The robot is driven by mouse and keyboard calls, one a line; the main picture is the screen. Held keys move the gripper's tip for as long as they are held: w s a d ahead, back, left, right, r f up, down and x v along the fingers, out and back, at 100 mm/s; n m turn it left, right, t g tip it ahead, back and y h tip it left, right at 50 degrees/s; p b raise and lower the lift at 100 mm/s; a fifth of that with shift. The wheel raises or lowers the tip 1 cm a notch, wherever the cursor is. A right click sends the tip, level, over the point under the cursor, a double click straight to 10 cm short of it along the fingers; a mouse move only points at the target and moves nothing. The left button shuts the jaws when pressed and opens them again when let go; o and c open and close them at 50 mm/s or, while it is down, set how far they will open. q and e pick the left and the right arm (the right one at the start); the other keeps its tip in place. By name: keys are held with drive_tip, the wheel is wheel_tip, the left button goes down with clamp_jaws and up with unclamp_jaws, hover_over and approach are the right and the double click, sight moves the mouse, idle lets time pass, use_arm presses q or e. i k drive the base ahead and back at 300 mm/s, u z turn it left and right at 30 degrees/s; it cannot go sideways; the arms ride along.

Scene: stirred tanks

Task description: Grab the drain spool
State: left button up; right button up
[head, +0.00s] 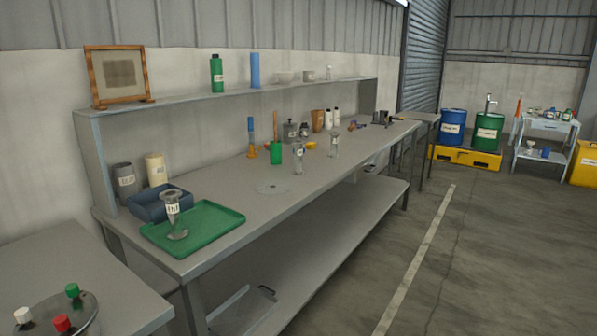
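Three similar grey, narrow-waisted pieces with white labels stand on the long bench, and I cannot read which one is the drain spool. One piece (172,203) stands upright on the green tray (215,228) at the near end. The second piece (298,160) stands at mid-bench, near the front edge. The third piece (334,146) stands a little farther along. Nothing touches any of them. Neither of my grippers is in view.
A blue-grey bin (150,212) sits beside the tray. A clear disc (272,187) lies flat at mid-bench. A green container (276,153) stands behind the second piece. A raised shelf (200,98) runs along the back. The floor (470,250) at right is clear.

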sight(298, 170)
drive_tip(key=z, duration=0.55)
drive_tip(key=i, duration=2.45)
drive_tip(key=u, duration=1.05)
